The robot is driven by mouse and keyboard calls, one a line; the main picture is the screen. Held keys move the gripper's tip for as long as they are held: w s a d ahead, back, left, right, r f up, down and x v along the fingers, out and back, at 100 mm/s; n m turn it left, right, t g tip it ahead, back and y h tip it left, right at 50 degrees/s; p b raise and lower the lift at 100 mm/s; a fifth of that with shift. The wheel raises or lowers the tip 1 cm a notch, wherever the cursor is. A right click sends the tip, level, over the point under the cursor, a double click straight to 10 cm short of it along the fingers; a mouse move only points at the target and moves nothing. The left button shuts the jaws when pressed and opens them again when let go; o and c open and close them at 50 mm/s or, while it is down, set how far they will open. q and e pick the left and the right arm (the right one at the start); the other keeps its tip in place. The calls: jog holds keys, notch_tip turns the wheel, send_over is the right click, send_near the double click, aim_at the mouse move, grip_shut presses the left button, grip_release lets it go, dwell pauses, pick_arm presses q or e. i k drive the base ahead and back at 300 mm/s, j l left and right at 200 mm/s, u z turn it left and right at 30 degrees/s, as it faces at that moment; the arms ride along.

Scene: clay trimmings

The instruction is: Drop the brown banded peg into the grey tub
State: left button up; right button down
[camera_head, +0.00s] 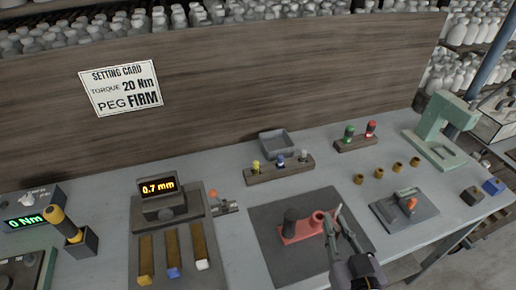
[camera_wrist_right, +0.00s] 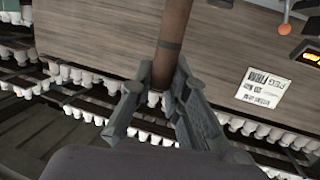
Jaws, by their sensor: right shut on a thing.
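The brown banded peg (camera_wrist_right: 174,28) shows in the right wrist view as a brown rod with a dark band. My right gripper (camera_wrist_right: 160,92) is shut on its end, one finger on each side. In the head view my right gripper (camera_head: 333,214) is over the right part of the dark mat, beside the red fixture (camera_head: 303,231); I cannot make out the peg clearly there. The grey tub (camera_head: 278,143) is a shallow square container at the back of the table, behind the block with coloured pegs, and looks empty. My left gripper is not in view.
A dark cylinder (camera_head: 291,221) stands on the red fixture. A wooden rack (camera_head: 280,171) with yellow, blue and grey-topped pegs stands in front of the tub. Several small brown cylinders (camera_head: 379,173) are to the right. A green press (camera_head: 440,130) stands at the far right.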

aim_at(276, 145)
jog(key=l+u, duration=0.25)
jog(key=u, duration=0.2)
jog(key=l+u, duration=0.3)
jog(key=u, duration=0.2)
jog(key=l+u, duration=0.3)
jog(key=u, duration=0.15)
jog(key=k+l, duration=0.15)
jog(key=l, duration=0.2)
jog(key=k+l+u, duration=0.15)
jog(key=l, duration=0.2)
jog(key=k+l, duration=0.1)
jog(key=l, duration=0.25)
jog(key=k+l+u, duration=0.1)
jog(key=l, duration=0.25)
